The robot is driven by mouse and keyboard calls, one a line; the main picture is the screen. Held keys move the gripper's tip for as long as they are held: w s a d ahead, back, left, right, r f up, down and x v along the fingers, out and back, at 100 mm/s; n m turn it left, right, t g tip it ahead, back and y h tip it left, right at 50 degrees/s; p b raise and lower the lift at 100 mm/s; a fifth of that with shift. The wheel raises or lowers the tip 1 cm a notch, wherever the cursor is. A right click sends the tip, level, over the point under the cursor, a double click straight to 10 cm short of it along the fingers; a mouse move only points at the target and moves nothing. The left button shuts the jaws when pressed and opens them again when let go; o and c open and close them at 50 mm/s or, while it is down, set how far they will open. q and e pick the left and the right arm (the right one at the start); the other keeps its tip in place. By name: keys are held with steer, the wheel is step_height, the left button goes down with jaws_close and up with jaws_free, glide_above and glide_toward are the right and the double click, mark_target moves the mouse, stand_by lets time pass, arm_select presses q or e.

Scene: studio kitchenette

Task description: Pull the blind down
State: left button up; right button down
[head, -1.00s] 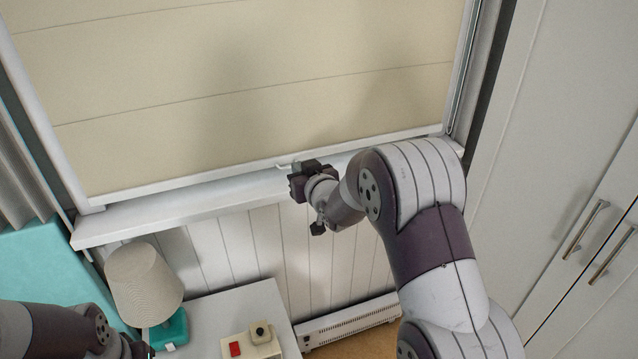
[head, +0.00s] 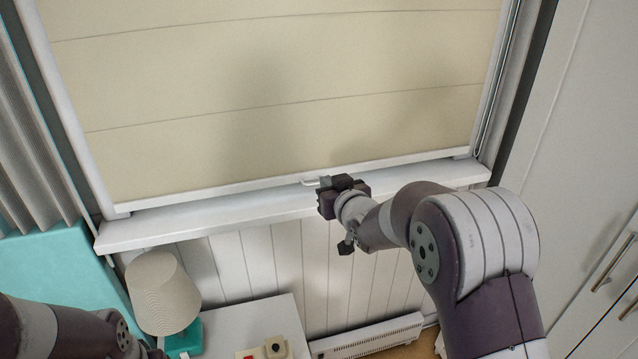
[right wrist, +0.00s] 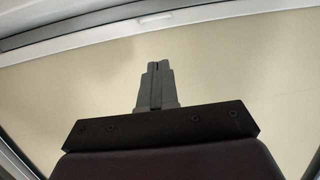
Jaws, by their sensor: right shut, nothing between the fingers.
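The cream blind (head: 270,90) covers the window nearly down to the sill. Its white bottom rail (head: 230,188) runs just above the sill, with a small white handle (head: 308,182) near its middle. My right gripper (head: 328,184) is at the rail just right of the handle in the head view. In the right wrist view its fingers (right wrist: 157,68) are together and empty, in front of the blind fabric, with the rail (right wrist: 90,38) and handle (right wrist: 155,19) beyond the tips. The fingers do not hold the handle. My left arm shows at the lower left; its gripper is mostly cut off.
The white window sill (head: 200,225) juts out below the blind. A beige lamp (head: 162,290) and a small table (head: 245,318) stand below at left. A radiator (head: 370,335) is low on the wall. White cupboards (head: 590,200) stand at right.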

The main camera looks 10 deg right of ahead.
steer(key=w+f, duration=0.1)
steer(key=w, duration=0.1)
steer(key=w+f+p, duration=0.1)
steer(key=w+f, duration=0.2)
steer(key=w, duration=0.2)
steer(key=shift+a+f, duration=0.35)
steer(key=shift+f, duration=0.05)
step_height(320, 180, down, 2)
steer(key=shift+s+f+b, duration=0.1)
steer(key=shift+f+b, duration=0.1)
steer(key=shift+b, duration=0.9)
steer(key=shift+r, duration=0.1)
